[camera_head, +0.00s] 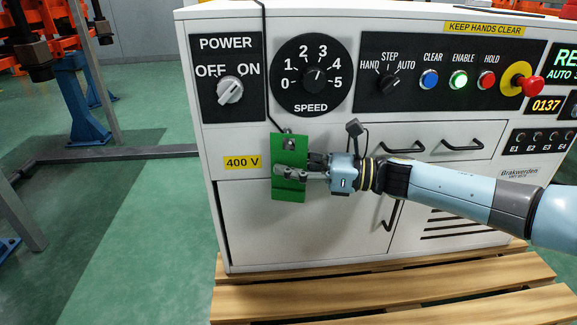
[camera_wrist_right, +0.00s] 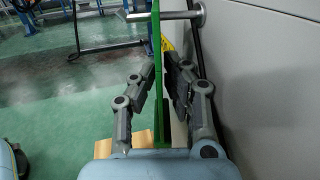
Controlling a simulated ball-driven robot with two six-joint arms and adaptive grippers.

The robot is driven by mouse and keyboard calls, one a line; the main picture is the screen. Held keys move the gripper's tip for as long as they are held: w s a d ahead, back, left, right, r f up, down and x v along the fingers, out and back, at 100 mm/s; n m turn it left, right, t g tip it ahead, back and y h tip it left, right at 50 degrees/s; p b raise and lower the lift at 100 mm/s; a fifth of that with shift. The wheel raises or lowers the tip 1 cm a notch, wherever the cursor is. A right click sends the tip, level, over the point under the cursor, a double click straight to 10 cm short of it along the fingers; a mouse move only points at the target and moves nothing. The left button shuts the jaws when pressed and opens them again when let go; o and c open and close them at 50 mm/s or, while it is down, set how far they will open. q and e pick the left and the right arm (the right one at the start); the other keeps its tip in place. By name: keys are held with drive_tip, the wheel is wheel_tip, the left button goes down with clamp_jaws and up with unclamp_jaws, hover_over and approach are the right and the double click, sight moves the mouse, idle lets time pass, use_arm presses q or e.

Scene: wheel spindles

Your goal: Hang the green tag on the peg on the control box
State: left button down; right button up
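The green tag (camera_head: 289,185) is upright against the front of the control box (camera_head: 330,225), below the speed dial. A grey peg (camera_head: 289,144) shows at its upper part. In the right wrist view the tag (camera_wrist_right: 157,60) is edge-on, and the metal peg (camera_wrist_right: 182,16) shows on both sides of it, so it appears to pass through the tag. My right gripper (camera_head: 300,172) is around the tag's middle, one finger in front of it and one behind. In the right wrist view its fingers (camera_wrist_right: 158,68) look apart, with a small gap on the wall side. My left gripper is out of view.
A dark cable (camera_head: 264,75) runs down the box face to just above the tag. The power switch (camera_head: 230,91), a yellow 400 V label (camera_head: 243,162) and drawer handles (camera_head: 462,145) are nearby. A wooden pallet (camera_head: 400,295) lies under the box.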

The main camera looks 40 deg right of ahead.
drive_tip(key=o, duration=0.4)
drive_tip(key=v, duration=1.2)
